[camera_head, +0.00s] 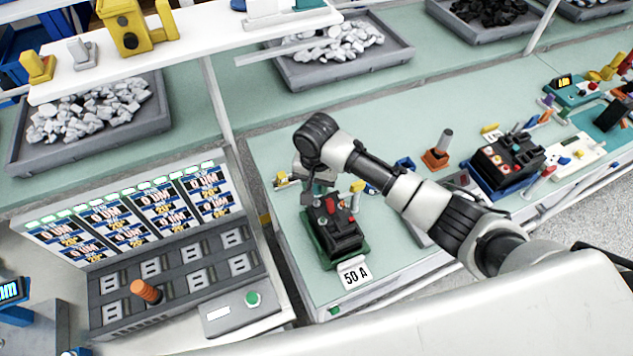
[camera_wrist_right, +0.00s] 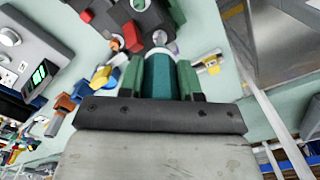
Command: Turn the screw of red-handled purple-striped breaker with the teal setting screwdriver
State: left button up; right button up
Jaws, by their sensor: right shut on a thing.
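My right gripper (camera_head: 318,192) points down over a dark breaker with red parts (camera_head: 345,232), which sits in a green holder (camera_head: 325,250). In the right wrist view, my right gripper (camera_wrist_right: 158,80) is shut on the teal screwdriver (camera_wrist_right: 157,75), its handle between the two fingers. The screwdriver's tip end is at the dark breaker (camera_wrist_right: 150,18), beside a red handle (camera_wrist_right: 128,34). I cannot tell whether the tip touches the screw. The screw and any purple stripe cannot be made out. My left gripper is not in view.
A "50 A" card (camera_head: 355,274) stands at the front of the bench. Another dark breaker unit (camera_head: 508,160) is to the right. A grey socket panel with an orange-handled tool (camera_head: 146,291) is at left. Bins of grey pieces (camera_head: 340,45) stand behind.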

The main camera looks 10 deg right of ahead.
jog(key=shift+m, duration=1)
jog(key=shift+m, duration=1)
jog(key=shift+m, duration=1)
jog(key=shift+m, duration=1)
